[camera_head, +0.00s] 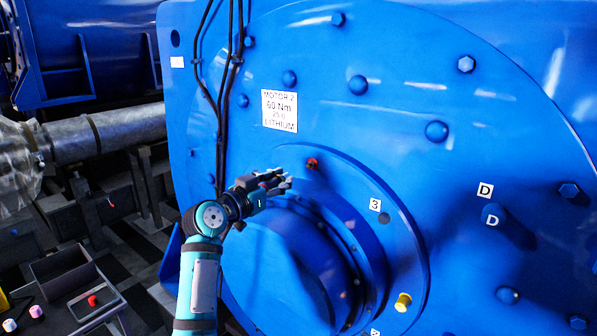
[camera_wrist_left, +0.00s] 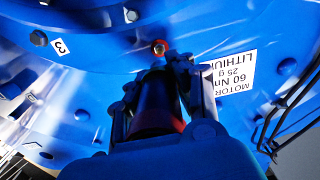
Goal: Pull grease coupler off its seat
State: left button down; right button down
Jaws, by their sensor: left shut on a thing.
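My left gripper (camera_head: 284,181) is in front of the blue motor's round hub flange (camera_head: 365,190), near its upper left edge. In the left wrist view its fingers are shut around a dark cylinder with a red band, the grease coupler (camera_wrist_left: 158,105); in the head view the fingers mostly hide it. A small red-ringed fitting (camera_head: 312,163) sits on the flange just right of the fingertips. It also shows in the left wrist view (camera_wrist_left: 159,48), just beyond the coupler's far end, with a small gap seeming to lie between them. My right gripper is out of view.
A label (camera_head: 279,110) reads MOTOR 2, 60 Nm, 25 g, LITHIUM. Black cables (camera_head: 226,80) hang left of it. A yellow fitting (camera_head: 403,302) is low on the flange.

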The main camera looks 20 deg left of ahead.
pick_arm(q)
jog(key=v, duration=1.8)
jog(key=shift+s+b, duration=0.3)
jog(key=shift+b, duration=0.05)
jog(key=s+d+f+n+y, duration=0.1)
jog(key=s+d+f, duration=0.15)
jog(key=f, duration=0.45)
jog(key=s+d+f+n+y, duration=0.1)
jog(key=d+f, duration=0.2)
jog(key=f, duration=0.4)
jog(key=s+d+f+n+y, duration=0.1)
jog(key=s+d+f+y, duration=0.1)
jog(key=s, duration=0.4)
jog(key=s+d+f+n+t+y, duration=0.1)
jog(key=s+d+f+y, duration=0.1)
jog(key=s+d+f, duration=0.3)
jog(key=shift+s, duration=0.95)
